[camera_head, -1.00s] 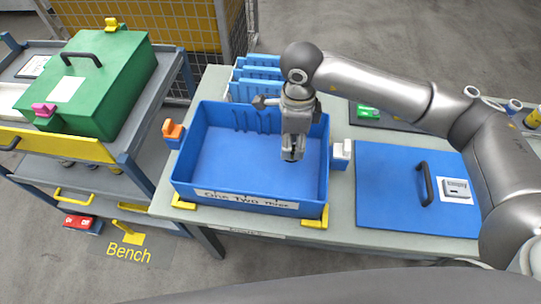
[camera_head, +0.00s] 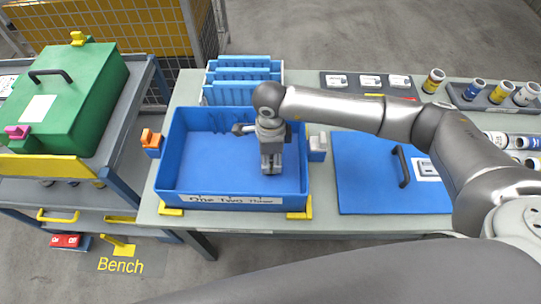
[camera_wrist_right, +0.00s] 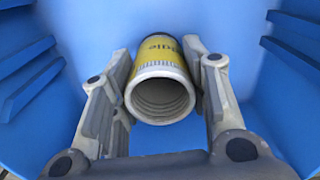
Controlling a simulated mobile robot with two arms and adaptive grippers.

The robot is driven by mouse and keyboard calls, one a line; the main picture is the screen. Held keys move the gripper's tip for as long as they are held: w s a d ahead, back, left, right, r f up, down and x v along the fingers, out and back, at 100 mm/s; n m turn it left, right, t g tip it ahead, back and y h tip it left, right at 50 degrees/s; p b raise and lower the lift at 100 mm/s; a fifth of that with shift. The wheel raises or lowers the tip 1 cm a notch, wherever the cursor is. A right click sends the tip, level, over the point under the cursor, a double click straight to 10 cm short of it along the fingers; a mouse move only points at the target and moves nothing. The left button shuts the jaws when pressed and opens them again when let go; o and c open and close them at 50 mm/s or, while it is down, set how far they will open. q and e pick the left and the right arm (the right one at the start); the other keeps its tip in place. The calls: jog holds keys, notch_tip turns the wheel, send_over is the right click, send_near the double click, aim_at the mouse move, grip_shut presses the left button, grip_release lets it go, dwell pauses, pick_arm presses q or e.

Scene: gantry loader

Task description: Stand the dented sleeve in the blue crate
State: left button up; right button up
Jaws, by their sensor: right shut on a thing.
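The blue crate (camera_head: 200,165) stands on the bench, with its lettered strip on the front wall. My right gripper (camera_head: 271,168) points down into its right part. In the right wrist view, the gripper (camera_wrist_right: 163,105) is shut on a hollow sleeve (camera_wrist_right: 160,62) with a yellow label and a pale rim. The sleeve's open end faces the wrist camera, and crate walls (camera_wrist_right: 60,30) surround it. No dent shows on the visible side. The gripper hides the sleeve in the head view, and I cannot tell whether its lower end touches the floor. My left gripper is out of view.
A blue lid (camera_head: 370,180) with a black handle lies right of the crate. Several sleeves stand in a grey tray (camera_head: 468,103) at the far right, with others lying nearby. Blue dividers (camera_head: 240,85) are behind the crate. A green box (camera_head: 75,95) sits on the left cart.

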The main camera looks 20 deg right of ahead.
jog(key=o, duration=1)
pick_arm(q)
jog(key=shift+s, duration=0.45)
pick_arm(e)
jog(key=o, duration=0.3)
jog(key=shift+r+p, duration=0.2)
jog(key=shift+p, duration=0.15)
jog(key=shift+r, duration=0.25)
pick_arm(q)
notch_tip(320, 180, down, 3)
jog(key=b, duration=0.3)
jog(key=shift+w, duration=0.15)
pick_arm(e)
notch_tip(320, 180, up, 11)
jog(key=shift+r, duration=0.2)
